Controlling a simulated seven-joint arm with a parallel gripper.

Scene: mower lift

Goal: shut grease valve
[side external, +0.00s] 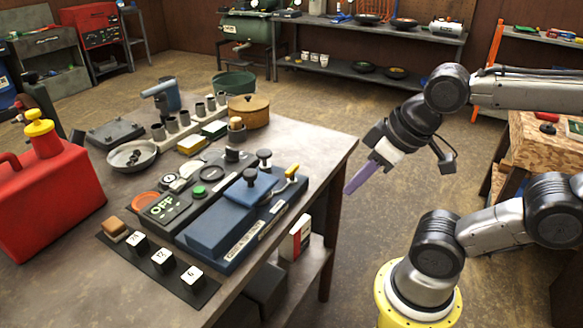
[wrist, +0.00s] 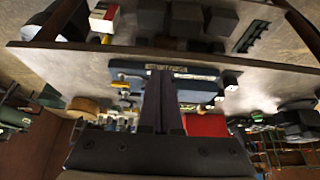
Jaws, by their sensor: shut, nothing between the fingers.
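A blue box unit (side external: 222,225) sits near the right edge of the workbench and has a label strip on its front. A yellow lever (side external: 292,172), which looks like the grease valve handle, stands at its far right end, tilted up. Black knobs (side external: 264,158) stand beside it. My gripper (side external: 350,188) is shut and empty, with purple fingers pointing down-left. It hangs in the air right of the bench edge, apart from the lever.
A grey panel (side external: 165,208) with a green button and an OFF display lies left of the blue unit. A red can (side external: 50,195), numbered blocks (side external: 163,260) and a brown pot (side external: 249,110) stand on the bench (side external: 310,135).

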